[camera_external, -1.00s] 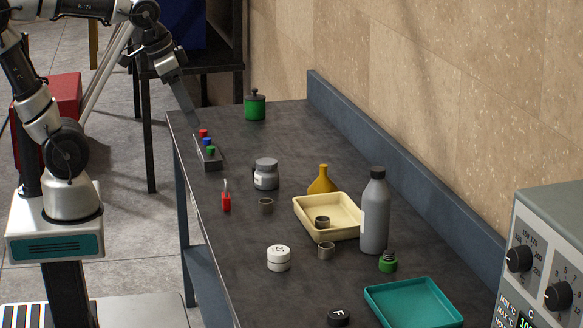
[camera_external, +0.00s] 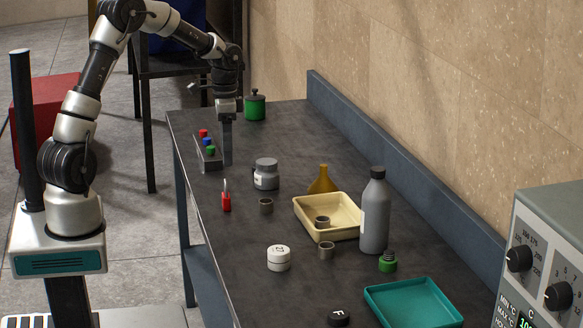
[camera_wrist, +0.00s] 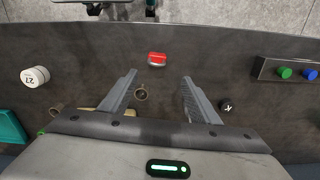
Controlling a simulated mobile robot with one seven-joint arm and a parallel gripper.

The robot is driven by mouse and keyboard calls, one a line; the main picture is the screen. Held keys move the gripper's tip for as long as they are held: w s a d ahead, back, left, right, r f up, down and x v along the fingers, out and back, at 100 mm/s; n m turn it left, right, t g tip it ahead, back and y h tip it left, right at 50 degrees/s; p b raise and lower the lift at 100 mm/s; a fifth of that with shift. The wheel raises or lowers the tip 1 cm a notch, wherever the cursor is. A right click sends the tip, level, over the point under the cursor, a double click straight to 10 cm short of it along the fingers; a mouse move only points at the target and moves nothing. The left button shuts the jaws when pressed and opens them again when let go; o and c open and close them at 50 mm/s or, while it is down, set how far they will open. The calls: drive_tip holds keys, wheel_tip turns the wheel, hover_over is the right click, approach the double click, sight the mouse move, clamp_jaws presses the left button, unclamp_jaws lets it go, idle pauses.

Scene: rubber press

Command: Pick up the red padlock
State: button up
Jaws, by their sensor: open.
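The red padlock (camera_external: 226,202) stands on the dark bench near its left edge, shackle up, in the external view. In the wrist view the padlock (camera_wrist: 157,59) lies just beyond the fingertips, roughly centred between them. My gripper (camera_wrist: 159,79) is open, with its two grey fingers spread and nothing between them at the tips. In the external view my gripper (camera_external: 227,161) points down above the bench, behind the padlock and beside the button box. It is apart from the padlock.
The button box (camera_external: 208,158) stands left of my gripper. A grey jar (camera_external: 266,175) and a brown ring (camera_external: 266,206) are near the padlock. A cream tray (camera_external: 307,226), funnel (camera_external: 322,181), grey bottle (camera_external: 375,215) and white jar (camera_external: 278,258) stand farther right or forward.

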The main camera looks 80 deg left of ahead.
sight(226, 194)
wheel_tip(226, 194, down, 8)
drive_tip(key=shift+r, duration=0.25)
drive_tip(key=f, duration=0.4)
drive_tip(key=shift+s+d+f, duration=0.3)
drive_tip(key=shift+s+d, duration=0.05)
drive_tip(key=shift+d, duration=0.05)
drive_tip(key=shift+f, duration=0.45)
drive_tip(key=shift+r, duration=0.1)
drive_tip(key=c, duration=1.2)
